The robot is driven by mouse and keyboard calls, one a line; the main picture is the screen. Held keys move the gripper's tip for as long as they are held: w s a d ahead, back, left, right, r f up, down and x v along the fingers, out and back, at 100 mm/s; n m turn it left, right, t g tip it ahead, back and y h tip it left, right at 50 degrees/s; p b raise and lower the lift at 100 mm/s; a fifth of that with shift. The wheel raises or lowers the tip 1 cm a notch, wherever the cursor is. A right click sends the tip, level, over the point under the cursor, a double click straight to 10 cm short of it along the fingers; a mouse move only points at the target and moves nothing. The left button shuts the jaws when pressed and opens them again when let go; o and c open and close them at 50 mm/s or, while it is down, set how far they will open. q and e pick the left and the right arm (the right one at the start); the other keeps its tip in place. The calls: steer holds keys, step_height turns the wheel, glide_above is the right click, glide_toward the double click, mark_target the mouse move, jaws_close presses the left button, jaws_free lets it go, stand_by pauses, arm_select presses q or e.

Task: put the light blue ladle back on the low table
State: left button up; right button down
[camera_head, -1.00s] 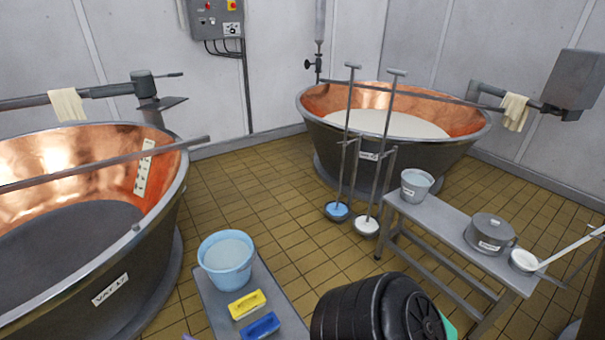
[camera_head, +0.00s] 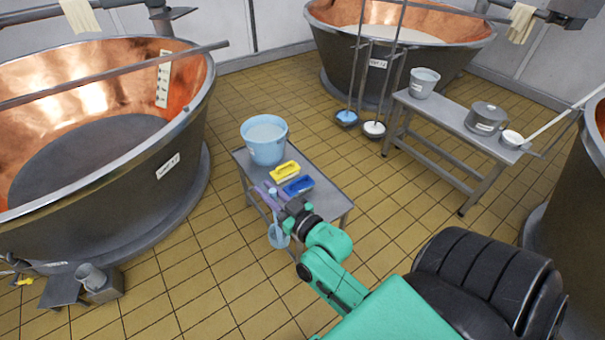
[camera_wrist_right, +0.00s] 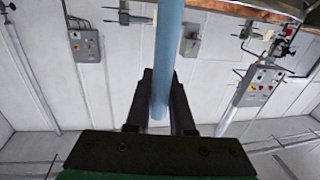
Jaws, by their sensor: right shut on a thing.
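My right gripper (camera_head: 283,209) is shut on the light blue ladle (camera_head: 279,237). In the head view the ladle's bowl shows just below the gripper, in front of the low table's near edge. In the right wrist view the light blue handle (camera_wrist_right: 168,50) runs between the two fingers (camera_wrist_right: 160,110). The low grey table (camera_head: 328,203) stands beyond the gripper. The gripper hides part of the table and the ladle's handle. I cannot tell whether the ladle touches the table. My left gripper is not in view.
On the low table stand a light blue bucket (camera_head: 264,142), a yellow brush (camera_head: 285,171), a blue brush (camera_head: 298,186) and a purple item (camera_head: 267,196). The table's right front corner looks bare. A copper vat (camera_head: 180,150) is left; a grey bench (camera_head: 440,115) is right.

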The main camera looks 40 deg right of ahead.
steer(key=w+d+m+h+b, duration=0.25)
steer(key=w+d+b, duration=0.65)
steer(key=d, duration=0.5)
steer(key=w+d+r+m+h+b, duration=0.25)
steer(key=d+r+h, duration=0.3)
steer(key=d, duration=0.35)
arm_select(q)
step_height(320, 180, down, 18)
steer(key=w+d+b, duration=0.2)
steer(key=b, duration=0.1)
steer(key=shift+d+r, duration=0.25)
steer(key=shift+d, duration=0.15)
arm_select(e)
step_height(320, 180, down, 20)
steer(key=y, duration=0.1)
steer(key=shift+s+r, duration=0.2)
steer(key=shift+r, duration=0.05)
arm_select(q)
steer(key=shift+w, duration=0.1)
arm_select(e)
steer(key=shift+a, duration=0.1)
steer(key=c, duration=0.8)
jaws_free()
